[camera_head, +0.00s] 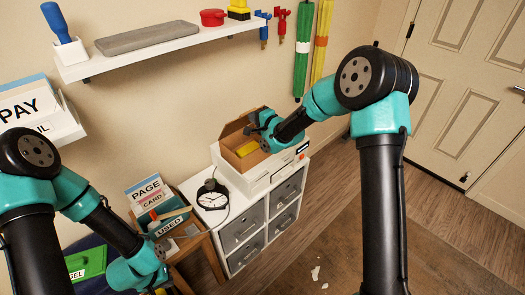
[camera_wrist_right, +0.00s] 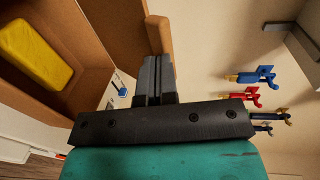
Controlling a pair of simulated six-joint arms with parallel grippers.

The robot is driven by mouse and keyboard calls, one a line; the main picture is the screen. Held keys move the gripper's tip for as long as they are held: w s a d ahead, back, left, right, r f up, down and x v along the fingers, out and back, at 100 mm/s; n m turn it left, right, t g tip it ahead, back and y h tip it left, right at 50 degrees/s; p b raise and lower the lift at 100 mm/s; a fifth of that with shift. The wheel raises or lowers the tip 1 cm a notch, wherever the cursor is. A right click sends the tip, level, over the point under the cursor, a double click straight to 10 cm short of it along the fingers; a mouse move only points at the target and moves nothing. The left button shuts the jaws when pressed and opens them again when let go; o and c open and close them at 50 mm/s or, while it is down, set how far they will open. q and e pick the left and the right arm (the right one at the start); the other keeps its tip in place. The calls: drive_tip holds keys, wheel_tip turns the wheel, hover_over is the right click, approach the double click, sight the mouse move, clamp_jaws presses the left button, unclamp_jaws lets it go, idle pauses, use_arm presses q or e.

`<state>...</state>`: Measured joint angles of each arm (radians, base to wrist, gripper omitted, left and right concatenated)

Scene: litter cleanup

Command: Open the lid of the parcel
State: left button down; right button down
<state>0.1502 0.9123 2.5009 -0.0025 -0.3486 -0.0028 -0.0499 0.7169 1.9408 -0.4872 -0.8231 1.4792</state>
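My right gripper (camera_head: 262,126) is at the box's upper right edge. In the right wrist view, its fingers (camera_wrist_right: 153,80) are together, with their tips at the end of a brown flap (camera_wrist_right: 158,36); whether they pinch it I cannot tell. The yellow block (camera_wrist_right: 38,52) also shows there. My left gripper (camera_head: 155,284) is low at the bottom edge, its fingers unclear.
A bin of cards (camera_head: 168,215) stands further left. A wall shelf (camera_head: 160,45) runs above. Litter scraps (camera_head: 316,273) lie on the otherwise open floor. The door (camera_head: 470,90) is at right.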

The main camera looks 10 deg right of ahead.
drive_tip(key=shift+w, duration=0.1)
drive_tip(key=shift+w+a+r, duration=0.35)
drive_tip(key=shift+w+r, duration=0.05)
drive_tip(key=shift+w, duration=0.15)
drive_tip(key=shift+w+a+r, duration=0.3)
drive_tip(key=shift+w+r, duration=0.1)
drive_tip(key=shift+w, duration=0.1)
drive_tip(key=shift+w+a+r, duration=0.25)
drive_tip(key=shift+w+a, duration=0.1)
drive_tip(key=shift+w, duration=0.25)
drive_tip(key=shift+w+a+r, duration=0.25)
drive_tip(key=shift+w+a, duration=0.05)
drive_tip(key=shift+w, duration=0.3)
drive_tip(key=shift+w+a+r, duration=0.15)
drive_tip(key=shift+w+a, duration=0.2)
drive_tip(key=shift+w, duration=0.35)
drive_tip(key=shift+w+a+r, duration=0.1)
drive_tip(key=shift+w+a, duration=0.25)
drive_tip(key=shift+w, duration=0.3)
